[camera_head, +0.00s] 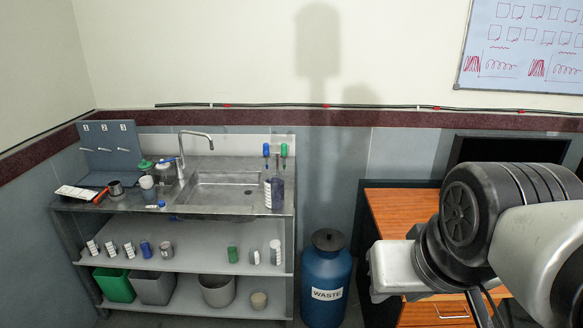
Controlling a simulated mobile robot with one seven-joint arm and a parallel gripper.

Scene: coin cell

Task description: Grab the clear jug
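I cannot single out the clear jug with certainty. A small pale, partly see-through vessel (147,188) stands on the steel counter left of the sink, and a clear-looking container with a pale lid (163,173) is just behind it. My arm fills the right side of the view, over the wooden desk. What looks like the white body of my gripper (387,272) is far to the right of the counter and apart from these vessels. Its fingers are hidden, so its opening does not show.
The steel counter (235,207) has a sink and tap (183,150). A metal cup (115,187) is at the left. A blue waste drum (327,275) stands between counter and desk (390,212).

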